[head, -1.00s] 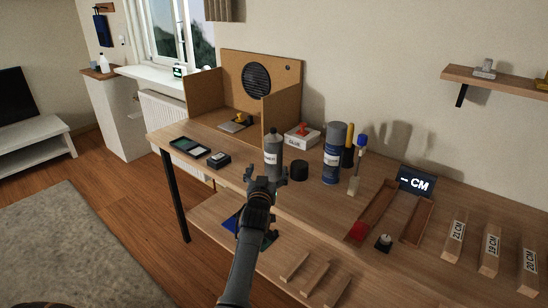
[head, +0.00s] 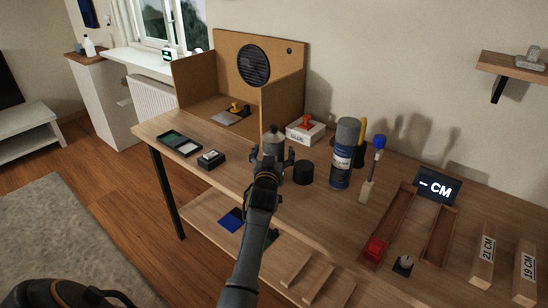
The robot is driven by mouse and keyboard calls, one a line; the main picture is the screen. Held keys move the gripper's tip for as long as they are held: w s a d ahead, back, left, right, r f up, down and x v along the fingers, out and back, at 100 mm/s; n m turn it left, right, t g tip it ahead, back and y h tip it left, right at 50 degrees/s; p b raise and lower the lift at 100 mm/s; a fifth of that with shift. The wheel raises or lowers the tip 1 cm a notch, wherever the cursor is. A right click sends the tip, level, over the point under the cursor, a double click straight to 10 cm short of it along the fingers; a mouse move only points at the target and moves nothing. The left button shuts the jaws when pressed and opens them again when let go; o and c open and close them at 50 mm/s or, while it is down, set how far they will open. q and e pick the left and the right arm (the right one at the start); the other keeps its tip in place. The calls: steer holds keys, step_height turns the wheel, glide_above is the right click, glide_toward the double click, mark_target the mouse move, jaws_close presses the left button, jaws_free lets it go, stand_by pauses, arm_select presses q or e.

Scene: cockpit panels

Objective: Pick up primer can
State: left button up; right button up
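A grey can (head: 273,136) with a narrow top stands on the workbench, right of the wooden booth; the gripper hides its label and lower part. A taller blue and grey can (head: 345,150) with a white label stands further right; its small print is not readable. I cannot tell by label which is the primer can. My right gripper (head: 272,158) is in front of the grey can, its fingers spread to either side of it. It looks open; whether it touches the can is unclear. My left gripper is not in view; a dark part of my body shows bottom left.
A black cap (head: 303,172) stands close right of the grey can. A white box with a red top (head: 305,131) is behind. The booth (head: 281,105) has a side wall near the can. A brush (head: 373,168) and wooden trays (head: 440,235) lie right.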

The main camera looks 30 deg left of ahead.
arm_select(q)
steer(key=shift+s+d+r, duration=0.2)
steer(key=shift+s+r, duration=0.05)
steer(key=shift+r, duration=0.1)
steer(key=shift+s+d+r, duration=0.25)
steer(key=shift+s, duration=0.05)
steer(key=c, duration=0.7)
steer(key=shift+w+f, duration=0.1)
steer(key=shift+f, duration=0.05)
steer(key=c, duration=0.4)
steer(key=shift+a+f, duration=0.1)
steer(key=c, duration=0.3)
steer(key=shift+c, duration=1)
arm_select(e)
steer(key=shift+s+d, duration=0.35)
steer(key=shift+d, duration=0.4)
steer(key=shift+a, duration=0.1)
